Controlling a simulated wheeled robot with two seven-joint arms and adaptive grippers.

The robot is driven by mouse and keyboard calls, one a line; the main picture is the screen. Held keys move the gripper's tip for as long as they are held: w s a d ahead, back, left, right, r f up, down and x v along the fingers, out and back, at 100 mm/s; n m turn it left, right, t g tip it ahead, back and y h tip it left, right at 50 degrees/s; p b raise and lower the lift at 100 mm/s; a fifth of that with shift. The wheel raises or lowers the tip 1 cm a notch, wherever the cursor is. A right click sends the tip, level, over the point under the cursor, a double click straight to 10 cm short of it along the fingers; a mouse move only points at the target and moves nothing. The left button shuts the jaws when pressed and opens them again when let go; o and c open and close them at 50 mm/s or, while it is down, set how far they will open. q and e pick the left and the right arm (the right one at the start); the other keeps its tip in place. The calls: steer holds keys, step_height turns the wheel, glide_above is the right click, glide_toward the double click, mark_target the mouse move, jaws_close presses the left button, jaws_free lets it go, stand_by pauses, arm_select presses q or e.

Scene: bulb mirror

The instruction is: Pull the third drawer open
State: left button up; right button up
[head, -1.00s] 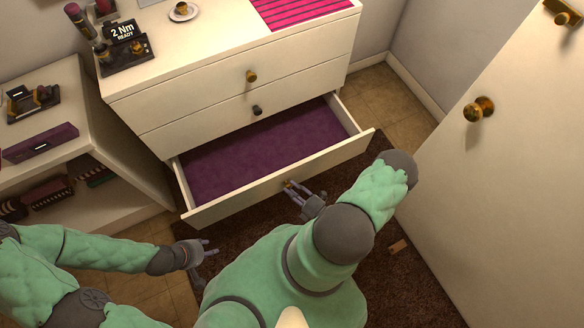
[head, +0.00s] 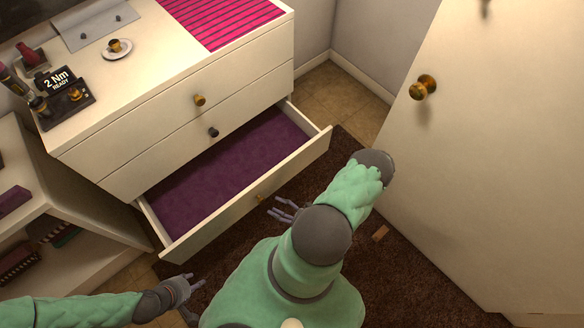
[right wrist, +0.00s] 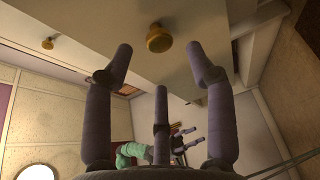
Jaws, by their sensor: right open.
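The third drawer (head: 225,217) is the lowest one in the white dresser. It stands pulled out, and its purple-lined inside (head: 222,165) is empty. A brass knob (head: 260,198) sits on its front. In the right wrist view a brass knob (right wrist: 159,38) shows beyond the fingers, apart from them. My right gripper (head: 281,209) is in front of this drawer, open and empty, near the knob. Its spread fingers show in the right wrist view (right wrist: 160,75). My left gripper (head: 193,284) is lower left of the drawer, with its fingers apart and nothing in them.
The two upper drawers are closed, with a brass knob (head: 199,100) and a dark knob (head: 213,132). A white door (head: 470,150) stands at the right. A low shelf (head: 70,220) stands at the left.

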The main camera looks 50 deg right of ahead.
steer(key=s+d, duration=0.1)
steer(key=s, duration=0.5)
steer(key=shift+s, duration=0.4)
